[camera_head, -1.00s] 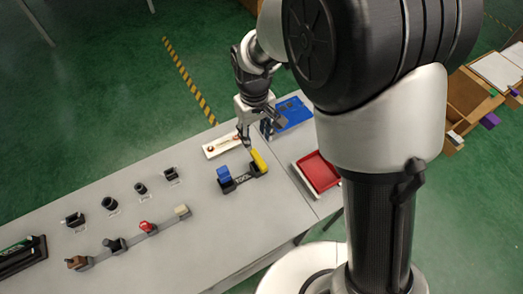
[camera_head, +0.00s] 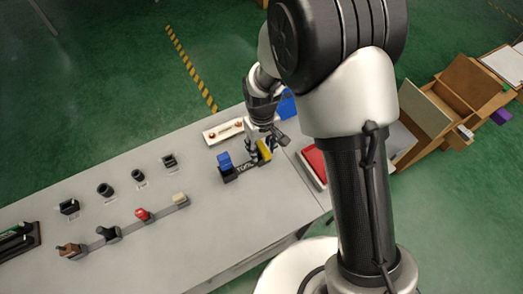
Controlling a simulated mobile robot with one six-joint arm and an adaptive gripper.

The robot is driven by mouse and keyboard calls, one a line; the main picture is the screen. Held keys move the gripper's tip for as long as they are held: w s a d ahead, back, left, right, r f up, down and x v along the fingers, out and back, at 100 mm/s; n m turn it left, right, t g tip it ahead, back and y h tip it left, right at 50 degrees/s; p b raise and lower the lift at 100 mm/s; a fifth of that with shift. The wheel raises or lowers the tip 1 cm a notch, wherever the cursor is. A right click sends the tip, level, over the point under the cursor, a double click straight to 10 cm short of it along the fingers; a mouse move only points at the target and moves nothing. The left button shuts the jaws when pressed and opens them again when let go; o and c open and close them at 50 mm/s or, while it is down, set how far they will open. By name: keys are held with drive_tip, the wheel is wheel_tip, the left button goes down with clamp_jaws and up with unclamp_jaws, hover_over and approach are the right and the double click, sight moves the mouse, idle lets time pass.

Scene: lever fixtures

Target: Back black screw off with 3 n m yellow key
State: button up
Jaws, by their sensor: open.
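A black holder marked TOOL (camera_head: 243,168) stands near the right end of the grey bench, with a blue tool (camera_head: 224,160) at its left and the yellow key (camera_head: 265,150) at its right. My gripper (camera_head: 262,147) is down at the yellow key, jaws open, and partly covers it. I cannot tell whether the fingers touch it. In the front row of fixtures, a black knobbed one (camera_head: 108,233) sits between a brown one and a red one. Several other black pieces stand behind. Which of these is the black screw is too small to tell.
A white tray (camera_head: 222,131) with small red parts lies behind the holder. A red tray (camera_head: 315,165) is to the right, partly hidden by my arm. A cream fixture (camera_head: 180,199) ends the front row. The bench front between fixtures and holder is clear.

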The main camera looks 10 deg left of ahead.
drive_tip(key=shift+c, duration=0.2)
clamp_jaws()
idle(0.4)
